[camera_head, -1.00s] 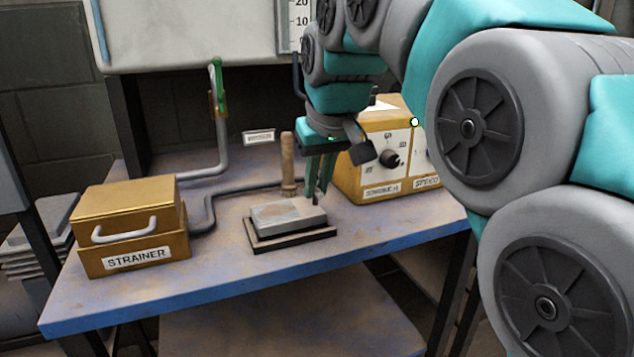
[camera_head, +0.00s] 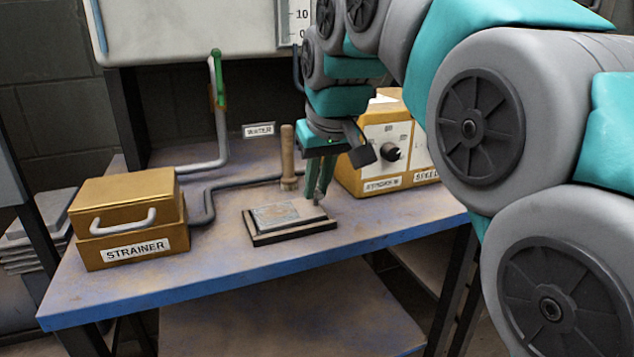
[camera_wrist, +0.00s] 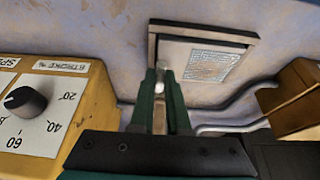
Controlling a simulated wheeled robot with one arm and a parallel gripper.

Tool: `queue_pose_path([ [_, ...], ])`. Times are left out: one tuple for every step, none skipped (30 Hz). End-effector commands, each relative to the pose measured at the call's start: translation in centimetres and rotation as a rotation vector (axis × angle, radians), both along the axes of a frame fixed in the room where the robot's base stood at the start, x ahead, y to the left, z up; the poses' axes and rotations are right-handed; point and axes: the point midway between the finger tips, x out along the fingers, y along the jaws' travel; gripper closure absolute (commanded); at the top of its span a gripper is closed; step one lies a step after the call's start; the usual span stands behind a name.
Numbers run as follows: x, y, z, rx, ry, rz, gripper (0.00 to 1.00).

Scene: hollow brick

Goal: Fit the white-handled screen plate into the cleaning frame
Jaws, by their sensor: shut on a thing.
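The grey screen plate (camera_head: 283,214) with a mesh patch lies level at the dark cleaning frame (camera_head: 262,241) on the bench. In the wrist view, the plate (camera_wrist: 185,58) shows inside the frame's rim (camera_wrist: 205,29) on the visible sides; the near edge is partly hidden by my fingers. I cannot tell if it is fully seated. My gripper (camera_head: 320,201) points down at the plate's right end. In the wrist view, my gripper (camera_wrist: 163,80) is shut on the white handle (camera_wrist: 160,75) at the plate's edge.
A wooden-handled tool (camera_head: 287,158) stands upright just behind the frame. The yellow control box (camera_head: 375,145) with a knob is close behind and right of my gripper. The yellow strainer box (camera_head: 130,225) stands at left, with a grey pipe (camera_head: 235,190) between. The bench front is clear.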

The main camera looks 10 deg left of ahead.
Motion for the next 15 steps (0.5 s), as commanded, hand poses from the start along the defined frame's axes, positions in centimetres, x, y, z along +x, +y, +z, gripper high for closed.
queue_pose_path([
  [0.0, 0.0, -0.1, 0.001, -0.001, 0.0, 1.0],
  [0.0, 0.0, -0.14, 0.001, -0.001, 0.0, 1.0],
  [0.0, 0.0, -0.22, 0.0, 0.0, 0.0, 1.0],
  [-0.01, -0.01, -0.26, 0.0, 0.0, 0.0, 1.0],
  [0.0, 0.0, -0.21, 0.001, -0.001, 0.0, 0.83],
  [0.0, 0.0, -0.2, 0.0, 0.0, 0.0, 0.78],
  [0.0, 0.0, -0.2, 0.0, 0.0, 0.0, 0.75],
  [0.0, 0.0, -0.2, 0.0, 0.0, 0.0, 0.71],
  [-0.01, -0.01, -0.21, 0.0, 0.0, 0.0, 0.67],
  [-0.01, -0.01, -0.21, 0.0, 0.0, 0.0, 0.64],
  [-0.01, -0.01, -0.21, 0.0, 0.0, 0.0, 0.6],
  [-0.02, -0.01, -0.21, 0.0, 0.0, 0.0, 0.56],
  [-0.02, -0.01, -0.21, 0.0, 0.0, 0.0, 0.52],
  [-0.01, -0.01, -0.22, -0.001, 0.001, 0.0, 0.51],
  [-0.02, -0.01, -0.24, -0.001, 0.001, 0.0, 0.51],
])
